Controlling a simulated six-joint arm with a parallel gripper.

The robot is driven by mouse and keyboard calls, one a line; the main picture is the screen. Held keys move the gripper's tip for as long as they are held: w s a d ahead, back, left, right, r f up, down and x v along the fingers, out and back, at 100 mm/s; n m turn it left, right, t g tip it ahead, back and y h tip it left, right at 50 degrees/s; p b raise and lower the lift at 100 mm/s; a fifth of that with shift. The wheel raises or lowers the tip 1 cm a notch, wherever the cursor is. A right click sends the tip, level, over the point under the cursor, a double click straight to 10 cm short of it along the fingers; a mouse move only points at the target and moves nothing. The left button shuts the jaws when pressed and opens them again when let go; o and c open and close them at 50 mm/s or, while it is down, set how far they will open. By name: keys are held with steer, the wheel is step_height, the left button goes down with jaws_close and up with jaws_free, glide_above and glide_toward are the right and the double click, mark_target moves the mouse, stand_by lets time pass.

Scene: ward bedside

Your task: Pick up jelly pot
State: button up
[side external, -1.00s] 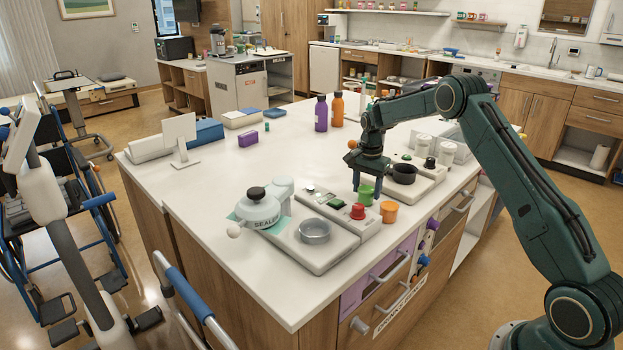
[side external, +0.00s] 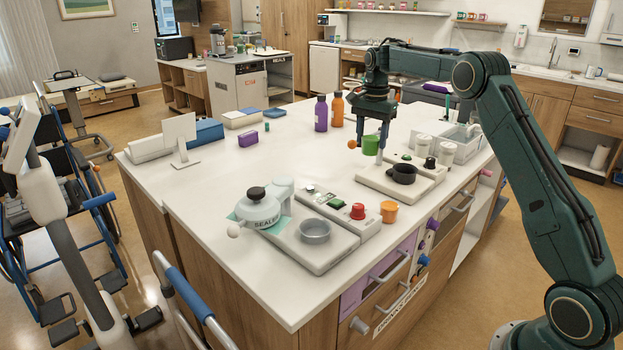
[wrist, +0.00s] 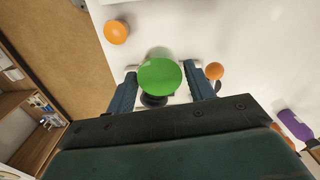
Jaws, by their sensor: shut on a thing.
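A green pot (side external: 370,144), which I take to be the jelly pot, is held upright in my gripper (side external: 371,147) above the counter. In the wrist view its round green top (wrist: 160,77) sits between my two fingers (wrist: 160,85), which are shut on it. In the side view it hangs clear of the counter, just behind and left of the device with the dark bowl. An orange pot (side external: 389,211) stands on the counter at the front right; it also shows in the wrist view (wrist: 116,32).
A sealer (side external: 263,208) and a metal-bowl device (side external: 315,232) stand at the front. The dark bowl (side external: 404,173) sits below and right of my gripper. Purple (side external: 321,114) and orange (side external: 337,110) bottles stand behind. The counter's middle is clear.

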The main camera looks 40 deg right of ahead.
mark_target(371, 135)
steer(key=shift+r, duration=1.95)
steer(key=s+a+f+n, duration=0.1)
steer(key=a+f, duration=0.3)
steer(key=a, duration=0.8)
steer(key=s+a+f+n, duration=0.1)
steer(key=a+f+n, duration=0.2)
steer(key=a, duration=0.9)
steer(key=shift+s+f, duration=0.3)
steer(key=shift+f, duration=0.05)
steer(key=shift+f, duration=0.2)
steer(key=shift+f, duration=3.75)
steer(key=shift+f, duration=0.55)
